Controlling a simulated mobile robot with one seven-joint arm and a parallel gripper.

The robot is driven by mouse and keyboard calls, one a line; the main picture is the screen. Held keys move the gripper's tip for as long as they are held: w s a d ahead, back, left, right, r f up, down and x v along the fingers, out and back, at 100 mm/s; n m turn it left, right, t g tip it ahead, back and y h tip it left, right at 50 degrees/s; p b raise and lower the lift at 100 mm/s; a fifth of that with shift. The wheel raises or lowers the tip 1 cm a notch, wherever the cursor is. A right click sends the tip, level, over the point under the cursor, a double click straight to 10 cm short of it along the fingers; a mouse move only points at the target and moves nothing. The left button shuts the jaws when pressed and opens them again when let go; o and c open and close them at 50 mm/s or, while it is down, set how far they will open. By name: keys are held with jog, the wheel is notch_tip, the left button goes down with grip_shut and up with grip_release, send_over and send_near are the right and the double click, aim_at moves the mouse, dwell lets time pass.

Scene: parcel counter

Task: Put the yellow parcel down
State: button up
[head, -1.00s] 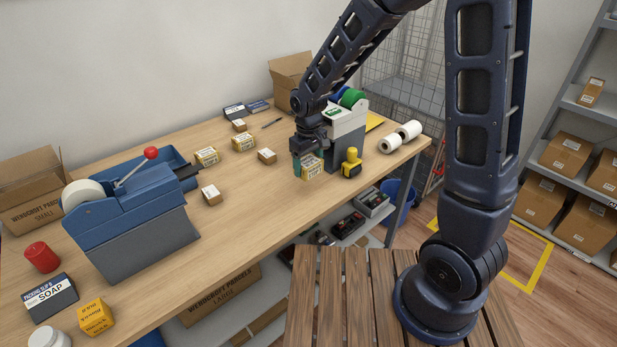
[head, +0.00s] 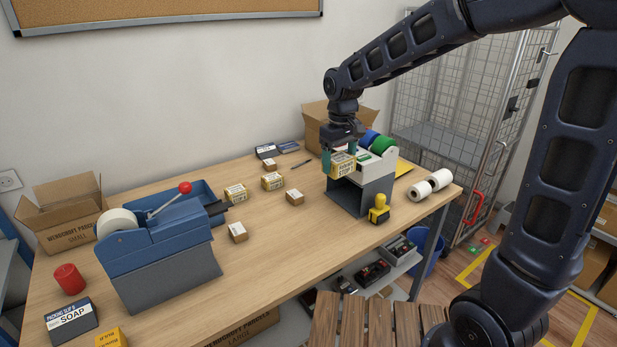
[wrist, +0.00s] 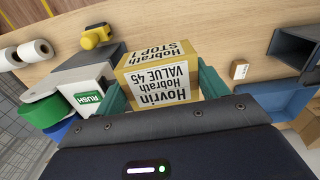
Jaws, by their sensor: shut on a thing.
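The yellow parcel (head: 342,165) is a small yellow box with white printed labels. My gripper (head: 341,159) is shut on it, with a green finger on each side. It is held in the air, clear of the table, at about the height of the top of the grey label stand (head: 376,190). In the wrist view the parcel (wrist: 160,75) sits between the fingers with its printed face showing. Its underside is hidden.
Small brown boxes (head: 295,198) (head: 238,232) stand near the blue tape machine (head: 155,250). A yellow stamp (head: 379,208) and white rolls (head: 430,184) are at the right end. The table's middle front (head: 275,245) is clear. An open carton (head: 330,125) stands behind.

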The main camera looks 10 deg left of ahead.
jog(key=shift+w+a+r, duration=0.15)
jog(key=shift+w+r, duration=0.1)
jog(key=shift+r, duration=0.2)
jog(key=w+a+r, duration=0.1)
jog(key=w+a, duration=0.4)
jog(key=w, duration=0.3)
jog(key=w+a+r, duration=0.2)
jog(key=w+a, duration=0.2)
jog(key=w, duration=0.3)
send_over(305, 174)
notch_tip(305, 174, down, 3)
jog(key=shift+m, duration=0.3)
notch_tip(305, 174, down, 25)
jog(key=shift+s+f, duration=0.1)
jog(key=shift+f, duration=0.1)
jog(key=shift+f, duration=0.1)
jog(key=o, duration=0.8)
jog(key=shift+o, duration=1.2)
